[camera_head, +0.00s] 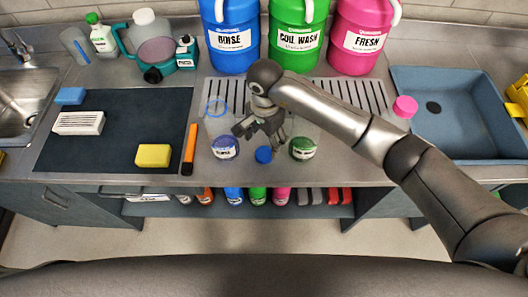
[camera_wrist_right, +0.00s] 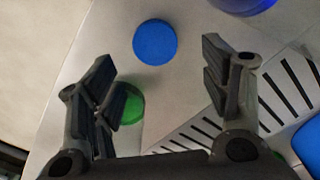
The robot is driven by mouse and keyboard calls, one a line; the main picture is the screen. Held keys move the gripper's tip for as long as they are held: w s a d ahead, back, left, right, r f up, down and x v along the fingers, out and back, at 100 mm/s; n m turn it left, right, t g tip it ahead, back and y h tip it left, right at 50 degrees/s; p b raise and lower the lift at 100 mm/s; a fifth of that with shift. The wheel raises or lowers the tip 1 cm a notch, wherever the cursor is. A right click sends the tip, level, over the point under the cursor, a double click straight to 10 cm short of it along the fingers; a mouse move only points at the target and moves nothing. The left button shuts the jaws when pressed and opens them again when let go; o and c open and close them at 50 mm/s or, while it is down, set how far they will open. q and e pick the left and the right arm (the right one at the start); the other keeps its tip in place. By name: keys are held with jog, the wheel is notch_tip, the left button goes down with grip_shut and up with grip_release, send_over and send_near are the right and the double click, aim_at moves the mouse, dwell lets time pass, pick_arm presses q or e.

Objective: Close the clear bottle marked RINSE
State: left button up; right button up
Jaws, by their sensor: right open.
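A clear bottle (camera_head: 225,147) with blue liquid at its bottom stands on the counter, with a blue ring at its open mouth; its label is too small to read. Its blue liquid also shows at the top edge of the right wrist view (camera_wrist_right: 243,4). A round blue cap (camera_head: 263,155) lies on the counter to its right, and shows in the right wrist view (camera_wrist_right: 155,42) beyond my fingers. My right gripper (camera_head: 262,134) is open and empty above the counter, between the blue-liquid bottle and a green-liquid bottle (camera_head: 302,148), apart from the cap. My left gripper is not in view.
An orange stick-like item (camera_head: 189,150) lies left of the bottle, beside a dark mat (camera_head: 110,125). A blue basin (camera_head: 455,140) is at right.

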aim_at(265, 152)
jog(key=shift+s+f+p, duration=0.15)
jog(key=shift+f+p, duration=0.1)
jog(key=shift+p, duration=0.1)
jog(key=f+p, duration=0.1)
jog(key=f, duration=0.2)
jog(key=shift+s+f+p, duration=0.15)
jog(key=shift+s+p, duration=0.05)
jog(key=shift+p, duration=0.2)
jog(key=shift+w+f, duration=0.1)
jog(key=shift+f, duration=0.55)
jog(key=c, duration=0.7)
